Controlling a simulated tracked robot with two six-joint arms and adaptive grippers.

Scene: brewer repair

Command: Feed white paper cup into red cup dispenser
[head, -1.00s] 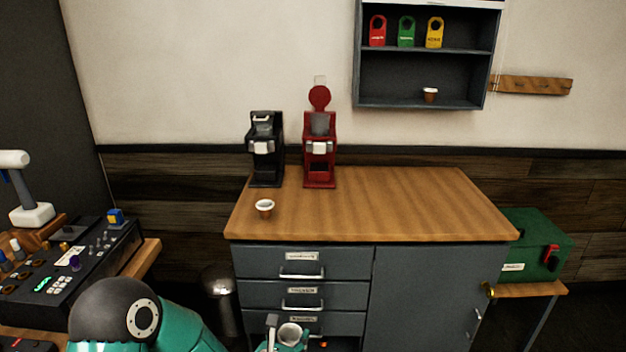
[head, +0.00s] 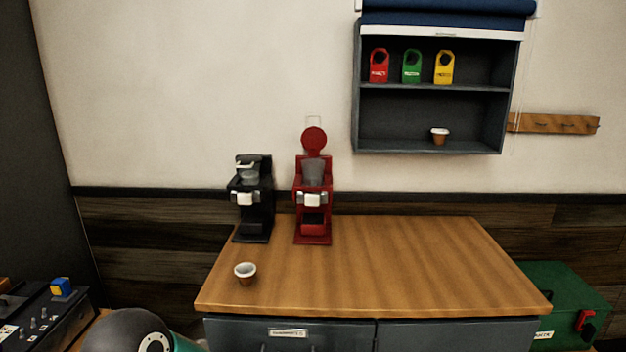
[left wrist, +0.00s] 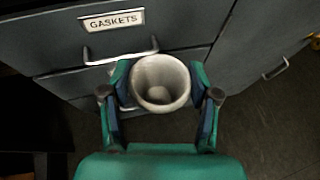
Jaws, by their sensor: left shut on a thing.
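My left gripper (left wrist: 160,80) shows in the left wrist view. Its green fingers are shut on a white paper cup (left wrist: 161,97), whose open mouth faces the camera. The cup is in front of the drawers. The red machine (head: 313,205), with a round red top and a grey container in its upper part, stands at the back of the counter in the head view. My left gripper and its cup are out of the head view. My right gripper is in neither view.
A black machine (head: 252,200) stands left of the red one. Another cup (head: 440,137) is on the wall shelf (head: 400,148), below red, green and yellow packs.

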